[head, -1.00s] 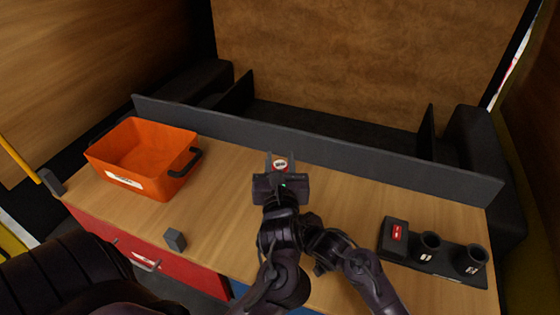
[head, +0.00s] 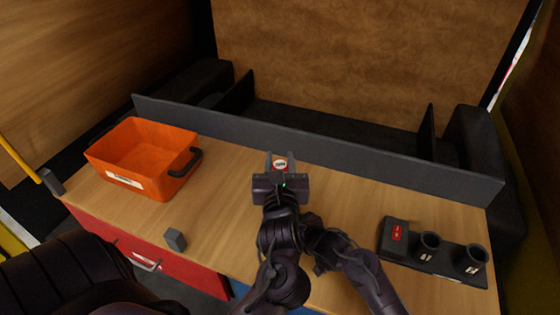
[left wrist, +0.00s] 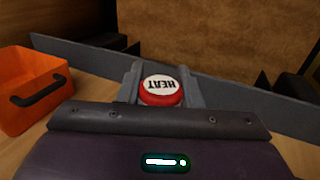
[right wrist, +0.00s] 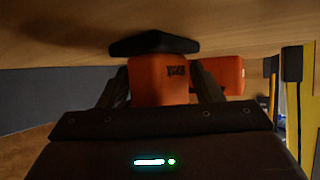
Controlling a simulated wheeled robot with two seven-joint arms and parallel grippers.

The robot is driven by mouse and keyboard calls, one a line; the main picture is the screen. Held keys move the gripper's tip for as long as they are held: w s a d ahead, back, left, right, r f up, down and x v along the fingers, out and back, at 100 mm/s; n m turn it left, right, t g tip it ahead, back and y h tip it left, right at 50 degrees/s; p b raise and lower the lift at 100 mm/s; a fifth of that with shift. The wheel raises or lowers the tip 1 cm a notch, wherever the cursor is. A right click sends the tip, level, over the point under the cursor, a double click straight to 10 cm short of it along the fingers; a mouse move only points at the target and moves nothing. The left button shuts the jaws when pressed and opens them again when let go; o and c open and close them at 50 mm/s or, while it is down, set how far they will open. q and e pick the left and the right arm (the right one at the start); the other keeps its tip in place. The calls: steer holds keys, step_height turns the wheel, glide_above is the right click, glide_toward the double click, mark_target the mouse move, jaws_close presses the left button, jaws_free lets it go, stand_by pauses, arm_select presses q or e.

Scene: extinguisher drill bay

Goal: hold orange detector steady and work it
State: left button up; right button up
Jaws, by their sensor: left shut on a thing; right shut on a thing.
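The orange detector (right wrist: 158,80) shows in the right wrist view as an orange block with dark lettering and a black base (right wrist: 152,44) against the tabletop; this view is upside down. My right gripper (right wrist: 160,92) is shut on the orange body, one finger on each side. In the left wrist view a round red cap (left wrist: 161,98) with a white face reading HEAT, upside down, sits between the fingers of my left gripper (left wrist: 160,88), which is shut on it. In the head view my left gripper (head: 281,172) hides most of the detector and my right gripper.
An orange bin (head: 143,156) with a black handle stands at the left on the wooden worktop (head: 225,190). A small grey block (head: 175,239) lies near the front edge. A dark holder (head: 435,262) with two cups stands at the right. A low grey wall (head: 400,166) runs behind.

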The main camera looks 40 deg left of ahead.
arm_select(q)
steer(key=shift+f, duration=1.6)
steer(key=o, duration=1.1)
